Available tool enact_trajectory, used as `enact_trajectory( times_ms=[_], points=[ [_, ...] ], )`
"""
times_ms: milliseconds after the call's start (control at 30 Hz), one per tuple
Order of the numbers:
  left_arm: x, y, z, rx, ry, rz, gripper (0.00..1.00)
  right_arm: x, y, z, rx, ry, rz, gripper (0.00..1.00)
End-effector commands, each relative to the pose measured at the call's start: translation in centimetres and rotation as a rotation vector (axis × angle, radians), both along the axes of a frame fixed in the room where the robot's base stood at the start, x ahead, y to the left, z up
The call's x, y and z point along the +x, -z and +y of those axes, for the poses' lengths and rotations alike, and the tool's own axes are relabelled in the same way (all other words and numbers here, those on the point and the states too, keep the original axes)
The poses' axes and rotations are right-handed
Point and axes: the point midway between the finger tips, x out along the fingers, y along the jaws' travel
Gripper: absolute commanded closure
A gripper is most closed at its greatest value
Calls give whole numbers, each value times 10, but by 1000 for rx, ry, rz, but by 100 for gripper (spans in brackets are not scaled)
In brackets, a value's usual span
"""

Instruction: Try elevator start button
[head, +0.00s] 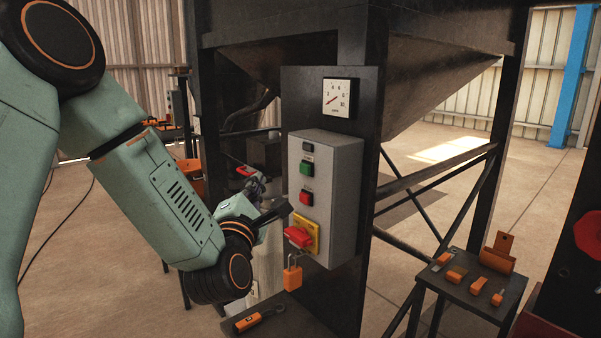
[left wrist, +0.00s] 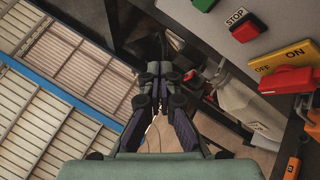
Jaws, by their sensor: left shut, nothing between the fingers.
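A grey control box (head: 342,190) is mounted on a dark upright panel. A green button (head: 306,168), the likely start button, sits above a red button (head: 306,198); a small dark element (head: 308,147) is at the top. In the left wrist view the green button (left wrist: 203,4) is cut by the top edge, and the red button (left wrist: 249,27) is labelled STOP. A red rotary handle (head: 298,236) on a yellow plate (head: 312,226) is below. My left gripper (head: 280,208) is shut and empty beside the box, left of the red button. My right gripper is out of view.
An orange padlock (head: 292,278) hangs below the handle. A gauge (head: 337,97) is above the box. A small table (head: 460,290) with orange items stands at right. An orange-handled tool (head: 258,319) lies on a dark ledge below. Open floor is at left.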

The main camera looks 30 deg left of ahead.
Motion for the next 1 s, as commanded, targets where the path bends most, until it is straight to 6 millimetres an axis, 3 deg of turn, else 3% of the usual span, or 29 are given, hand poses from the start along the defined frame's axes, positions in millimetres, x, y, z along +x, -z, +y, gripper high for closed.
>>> enact_trajectory(
  times_ms=[600,1000],
  points=[
    [63,1,-28,2,1,-3,100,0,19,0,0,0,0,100],
    [70,0,-31,-1,1,-2,100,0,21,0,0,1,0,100]
  ],
)
